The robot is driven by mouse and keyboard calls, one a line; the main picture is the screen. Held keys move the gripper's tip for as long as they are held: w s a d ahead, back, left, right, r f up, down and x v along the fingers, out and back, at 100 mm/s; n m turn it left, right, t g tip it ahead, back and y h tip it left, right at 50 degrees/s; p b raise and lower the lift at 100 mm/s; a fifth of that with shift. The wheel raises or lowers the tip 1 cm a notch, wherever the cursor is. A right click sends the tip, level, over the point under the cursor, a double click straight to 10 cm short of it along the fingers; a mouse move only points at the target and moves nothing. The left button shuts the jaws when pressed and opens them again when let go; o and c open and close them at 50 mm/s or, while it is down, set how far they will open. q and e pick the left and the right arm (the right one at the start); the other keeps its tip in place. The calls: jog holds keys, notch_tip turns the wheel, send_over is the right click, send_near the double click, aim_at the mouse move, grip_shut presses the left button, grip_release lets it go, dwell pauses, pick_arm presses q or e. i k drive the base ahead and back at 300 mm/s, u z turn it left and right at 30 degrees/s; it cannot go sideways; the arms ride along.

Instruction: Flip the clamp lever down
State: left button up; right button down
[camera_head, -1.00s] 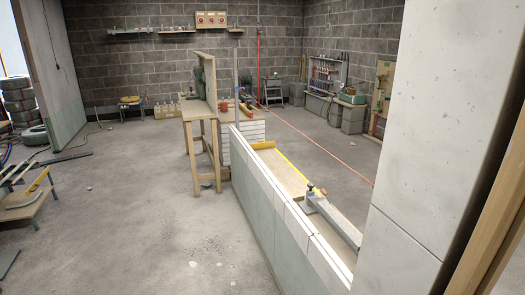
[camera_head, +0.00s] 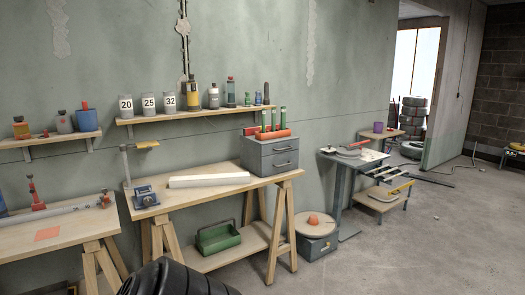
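No clamp lever can be made out for certain. A blue clamp-like device (camera_head: 146,196) sits on the left end of the middle workbench (camera_head: 220,186), beside an upright post with a wooden arm (camera_head: 142,147). Its lever position is too small to tell. On the left bench (camera_head: 50,240), a red upright tool (camera_head: 35,193) stands near a long grey bar (camera_head: 70,208), with a small red-handled piece (camera_head: 105,199) at the bar's right end. Neither of my grippers is in view.
A long white block (camera_head: 208,180) and grey drawer unit (camera_head: 270,155) are on the middle workbench. A wall shelf (camera_head: 190,115) holds jars. A black ribbed object (camera_head: 175,280) shows at the bottom edge. Floor to the right is open around a low stand (camera_head: 385,205).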

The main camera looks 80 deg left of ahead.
aim_at(33, 191)
jog(key=u, duration=4.25)
jog(key=i, duration=1.65)
